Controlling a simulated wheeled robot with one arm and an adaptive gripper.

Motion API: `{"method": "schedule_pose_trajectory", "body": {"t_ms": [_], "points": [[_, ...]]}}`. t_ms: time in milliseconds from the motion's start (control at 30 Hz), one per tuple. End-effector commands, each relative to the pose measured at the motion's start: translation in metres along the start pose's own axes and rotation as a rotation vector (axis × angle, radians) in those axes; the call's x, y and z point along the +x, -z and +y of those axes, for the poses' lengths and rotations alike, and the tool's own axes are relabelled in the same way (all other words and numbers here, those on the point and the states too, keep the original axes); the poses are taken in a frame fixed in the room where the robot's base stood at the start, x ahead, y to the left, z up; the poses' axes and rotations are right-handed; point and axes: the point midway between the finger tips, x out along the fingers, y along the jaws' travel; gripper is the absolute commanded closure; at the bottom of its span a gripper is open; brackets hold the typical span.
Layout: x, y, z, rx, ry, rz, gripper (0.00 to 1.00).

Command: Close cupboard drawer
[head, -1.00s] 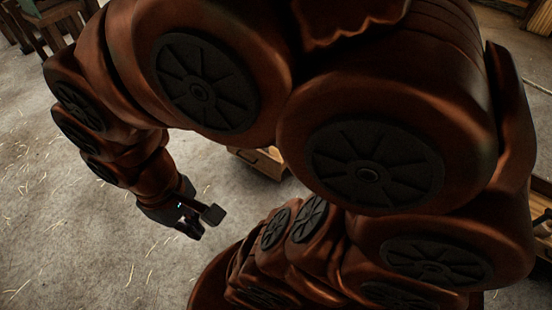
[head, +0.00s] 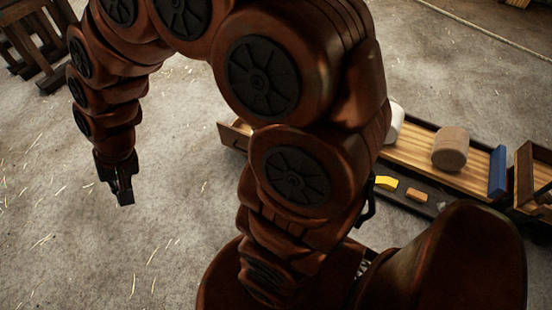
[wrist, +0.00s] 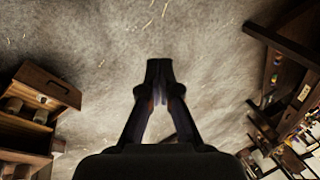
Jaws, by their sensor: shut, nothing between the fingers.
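The wooden drawer (wrist: 45,88) juts out of the brown cupboard (wrist: 22,135) at the left of the wrist view, so it stands open. Its front has a dark handle slot. In the head view only a small part of the drawer (head: 234,135) shows beside my arm, which hides the rest. My gripper (head: 124,194) hangs over bare floor to the left of the drawer, apart from it. In the wrist view my gripper's fingertips (wrist: 159,70) meet, with nothing between them.
A long wooden tray (head: 415,155) holds a brown cylinder (head: 450,148) and a blue block (head: 497,170). A yellow piece (head: 386,182) lies in front. A wooden stand (head: 30,40) is at the far left. A rack (wrist: 290,85) stands at the wrist view's right. Straw-strewn floor between is clear.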

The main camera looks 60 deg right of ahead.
Motion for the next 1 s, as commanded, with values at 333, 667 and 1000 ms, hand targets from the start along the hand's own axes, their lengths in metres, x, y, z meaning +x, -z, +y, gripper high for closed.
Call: {"method": "schedule_pose_trajectory", "body": {"t_ms": [333, 667, 1000], "points": [[0.112, 0.113, -0.017, 0.440, 0.194, 0.151, 1.00], [0.214, 0.218, 0.032, 0.916, 0.314, 0.334, 1.00], [0.318, 0.295, 0.158, 1.396, 0.360, 0.611, 1.00]]}}
